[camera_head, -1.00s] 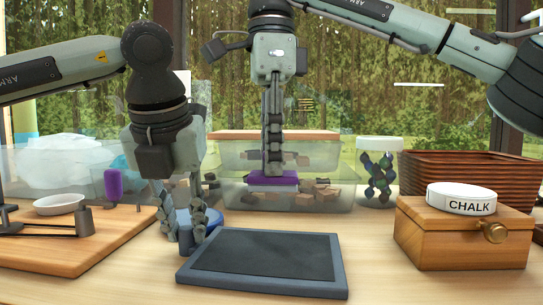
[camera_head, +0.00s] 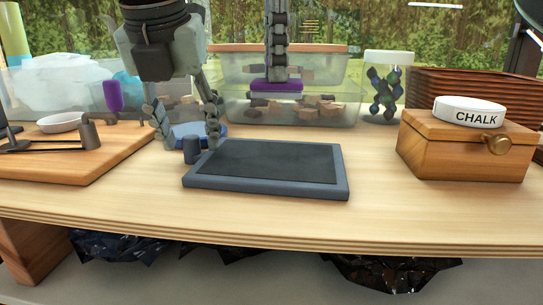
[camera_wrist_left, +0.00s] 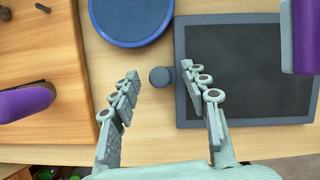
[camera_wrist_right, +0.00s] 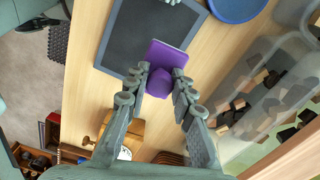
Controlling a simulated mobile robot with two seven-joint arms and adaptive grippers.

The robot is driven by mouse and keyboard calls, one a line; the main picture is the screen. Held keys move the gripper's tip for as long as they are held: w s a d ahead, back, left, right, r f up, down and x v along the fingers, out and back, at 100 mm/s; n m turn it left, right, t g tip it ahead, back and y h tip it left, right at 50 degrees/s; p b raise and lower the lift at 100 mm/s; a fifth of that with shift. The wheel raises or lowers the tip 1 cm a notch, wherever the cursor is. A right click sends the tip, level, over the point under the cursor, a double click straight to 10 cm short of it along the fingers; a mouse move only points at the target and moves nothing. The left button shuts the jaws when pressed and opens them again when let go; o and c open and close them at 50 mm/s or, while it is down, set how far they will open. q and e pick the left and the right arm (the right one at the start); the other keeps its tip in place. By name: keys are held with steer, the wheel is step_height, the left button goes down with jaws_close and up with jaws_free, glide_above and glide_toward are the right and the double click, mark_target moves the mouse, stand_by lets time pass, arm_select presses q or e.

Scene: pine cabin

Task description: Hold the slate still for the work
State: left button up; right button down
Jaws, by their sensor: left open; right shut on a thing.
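The slate (camera_head: 268,168), a dark panel in a blue-grey frame, lies flat on the table. It also shows in the left wrist view (camera_wrist_left: 247,65) and right wrist view (camera_wrist_right: 135,35). A dark round knob (camera_wrist_left: 160,77) stands at its left edge. My left gripper (camera_head: 190,137) is open above the knob; in the left wrist view its fingertips (camera_wrist_left: 160,76) lie on either side of it, apart from it. My right gripper (camera_wrist_right: 160,82) is shut on a purple block with a knob-like grip (camera_wrist_right: 165,62), held up behind the slate in the head view.
A wooden box (camera_head: 465,148) with a white CHALK tin (camera_head: 468,112) stands at right. A wooden board (camera_head: 75,158) with a white dish is at left. A blue round dish (camera_wrist_left: 130,18) lies behind the left gripper. Clear bins (camera_head: 290,108) stand behind. The front table strip is clear.

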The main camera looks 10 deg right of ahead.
arm_select(q)
steer(key=v, duration=0.4)
steer(key=shift+s+r, duration=0.1)
steer(key=shift+r, duration=0.3)
steer(key=s, duration=0.4)
steer(key=s+a, duration=0.1)
steer(key=s, duration=0.3)
steer(key=s+a, duration=0.1)
steer(key=s, duration=0.3)
steer(key=shift+a, duration=0.15)
